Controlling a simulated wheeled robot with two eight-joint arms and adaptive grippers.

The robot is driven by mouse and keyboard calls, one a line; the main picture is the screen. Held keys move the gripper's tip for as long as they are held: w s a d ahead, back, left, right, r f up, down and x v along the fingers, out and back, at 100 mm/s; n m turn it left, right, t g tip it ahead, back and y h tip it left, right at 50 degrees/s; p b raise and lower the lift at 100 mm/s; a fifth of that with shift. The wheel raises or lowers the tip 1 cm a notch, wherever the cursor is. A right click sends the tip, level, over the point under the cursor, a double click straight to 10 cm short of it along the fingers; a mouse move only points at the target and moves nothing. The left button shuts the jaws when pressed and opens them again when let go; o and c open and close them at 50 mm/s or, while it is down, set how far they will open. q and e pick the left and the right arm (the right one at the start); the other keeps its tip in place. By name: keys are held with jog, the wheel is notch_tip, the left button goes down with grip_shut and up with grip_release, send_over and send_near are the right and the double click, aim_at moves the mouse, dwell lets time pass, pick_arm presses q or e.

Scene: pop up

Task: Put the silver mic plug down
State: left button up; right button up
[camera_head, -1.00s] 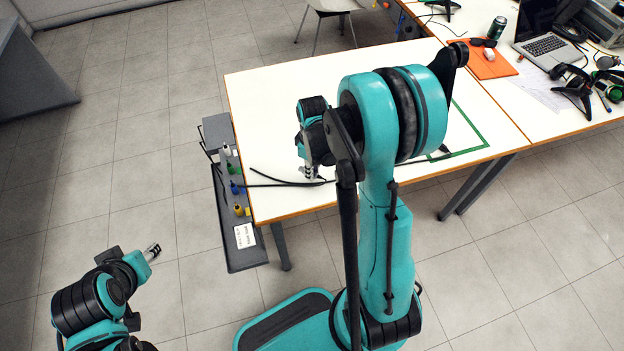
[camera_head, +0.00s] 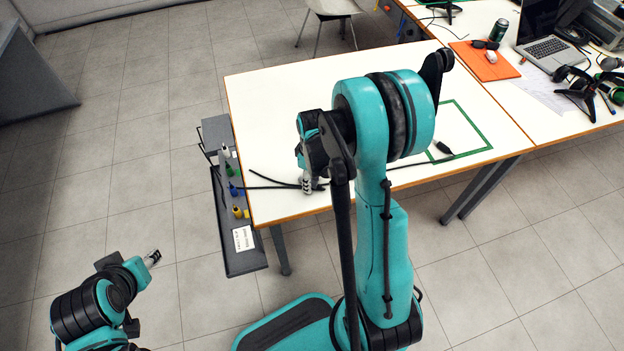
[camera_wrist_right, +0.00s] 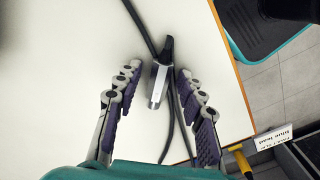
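The silver mic plug (camera_wrist_right: 157,85) shows in the right wrist view, with a black end and black cable. It lies between the two fingers of my right gripper (camera_wrist_right: 158,74), with gaps on both sides, so the gripper is open around it. Whether the plug touches the white table (camera_wrist_right: 60,70) is hard to tell. In the head view my right gripper (camera_head: 308,188) is low over the table's near left part, and the plug cannot be made out there. My left gripper (camera_head: 153,258) is over the floor at the left, away from the table; its fingers are too small to read.
A green square outline (camera_head: 480,130) is on the table's right part, with a black connector (camera_head: 443,147) at its left side. Black cables run across the table. A grey side rack (camera_head: 222,200) with coloured plugs hangs at the left edge. A laptop (camera_head: 548,48) stands far right.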

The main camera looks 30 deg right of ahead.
jog(key=shift+r+p, duration=0.35)
jog(key=shift+r, duration=0.05)
notch_tip(320, 180, up, 11)
jog(key=p, duration=0.4)
jog(key=s+a+r+m+t, duration=0.6)
jog(key=s+a+r+t, duration=0.1)
jog(key=s+a+r, duration=0.3)
jog(key=shift+a+r, duration=0.45)
jog(key=shift+r, duration=0.8)
